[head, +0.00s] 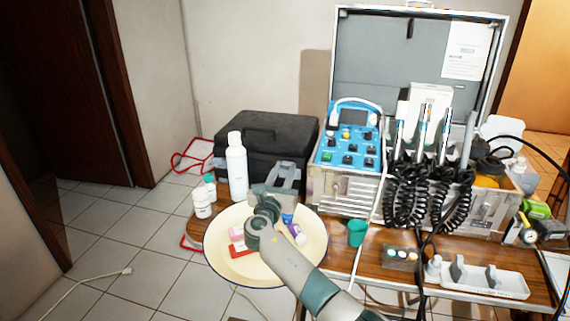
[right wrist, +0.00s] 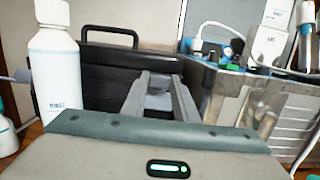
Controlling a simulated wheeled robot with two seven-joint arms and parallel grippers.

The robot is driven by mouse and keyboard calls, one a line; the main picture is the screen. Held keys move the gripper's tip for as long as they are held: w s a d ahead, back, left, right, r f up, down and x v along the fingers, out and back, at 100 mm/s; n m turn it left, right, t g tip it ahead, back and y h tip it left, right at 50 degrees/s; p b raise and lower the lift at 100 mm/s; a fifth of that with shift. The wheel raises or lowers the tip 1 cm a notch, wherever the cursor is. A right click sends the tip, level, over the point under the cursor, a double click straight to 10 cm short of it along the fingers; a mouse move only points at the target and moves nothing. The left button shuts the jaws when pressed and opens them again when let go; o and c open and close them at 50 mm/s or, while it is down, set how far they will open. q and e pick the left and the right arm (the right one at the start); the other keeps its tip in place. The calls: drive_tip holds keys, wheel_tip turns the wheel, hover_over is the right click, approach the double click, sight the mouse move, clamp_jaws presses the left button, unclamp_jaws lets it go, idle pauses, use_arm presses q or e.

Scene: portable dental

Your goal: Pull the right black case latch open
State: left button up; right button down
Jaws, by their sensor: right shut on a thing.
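My right gripper (head: 287,168) reaches over the cream basin to the right part of the case's front. In the right wrist view, its two grey fingers (right wrist: 160,82) point at the case front and are shut on the right black case latch. The latch itself is hidden by the fingers. My left gripper is not in view.
A white bottle (head: 237,168) stands just left of my right gripper. The cream basin (head: 222,262) with small items lies under my forearm. The dental unit (head: 349,135) stands close on the right. A green cup (head: 357,233) stands right of the basin.

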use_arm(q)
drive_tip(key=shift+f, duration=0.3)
use_arm(e)
drive_tip(key=shift+d+f, duration=0.1)
drive_tip(key=shift+f, duration=0.7)
drive_tip(key=c, duration=1.8)
unclamp_jaws()
drive_tip(key=o, duration=0.4)
drive_tip(key=shift+f, duration=0.1)
drive_tip(key=shift+w+r, duration=0.1)
drive_tip(key=shift+r, duration=0.2)
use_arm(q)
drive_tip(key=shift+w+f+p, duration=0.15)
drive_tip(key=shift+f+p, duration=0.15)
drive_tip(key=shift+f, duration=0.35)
use_arm(e)
drive_tip(key=shift+v, duration=8.65)
